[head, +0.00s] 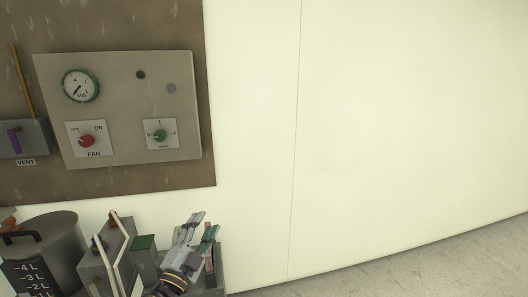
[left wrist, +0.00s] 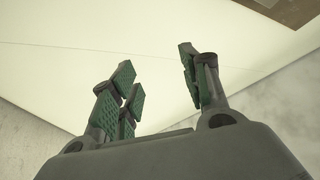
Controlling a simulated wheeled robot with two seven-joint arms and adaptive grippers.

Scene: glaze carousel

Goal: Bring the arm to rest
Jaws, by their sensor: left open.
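My left gripper (head: 203,226) is at the bottom of the head view, in front of grey equipment below the control panel. In the left wrist view its green-padded fingers (left wrist: 160,85) stand wide apart with nothing between them. The gripper is open and empty. My right gripper does not show in either view.
A control panel (head: 120,140) with a gauge, a red fan knob and a green knob hangs on a brown board. A vent lever (head: 14,140) is at its left. A grey marked container (head: 55,240) stands below. The wall (head: 400,110) at right is bare.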

